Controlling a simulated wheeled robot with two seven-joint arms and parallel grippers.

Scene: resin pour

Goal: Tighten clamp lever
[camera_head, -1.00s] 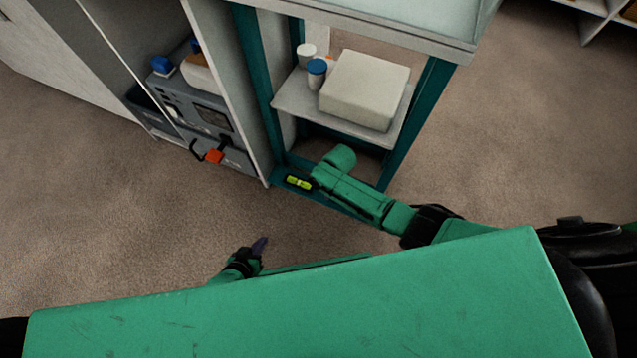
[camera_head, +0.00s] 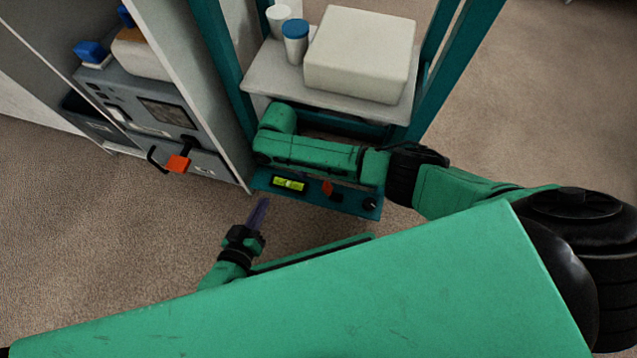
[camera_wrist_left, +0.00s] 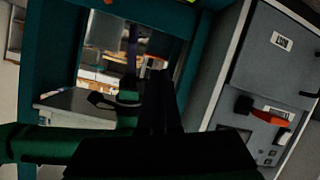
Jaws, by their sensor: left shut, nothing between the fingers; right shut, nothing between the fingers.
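A small red clamp lever (camera_head: 327,188) stands on the teal crossbar (camera_head: 350,203) at the foot of the cart. My left gripper (camera_head: 261,209) is shut and empty in front of the crossbar, left of the lever and apart from it. Its dark fingers (camera_wrist_left: 160,100) also show in the left wrist view. My right arm reaches in from the right above the crossbar, its end bent away so that its gripper is hidden in the head view. A narrow purple part of what looks like my right gripper (camera_wrist_left: 132,45) shows dimly in the left wrist view, with nothing visible in it.
A green-yellow level vial (camera_head: 289,184) and a black knob (camera_head: 370,204) sit on the same crossbar. A grey device with an orange handle (camera_head: 178,164) stands left. A shelf above holds a white box (camera_head: 360,52) and a blue-lidded cup (camera_head: 295,42). Floor in front is clear.

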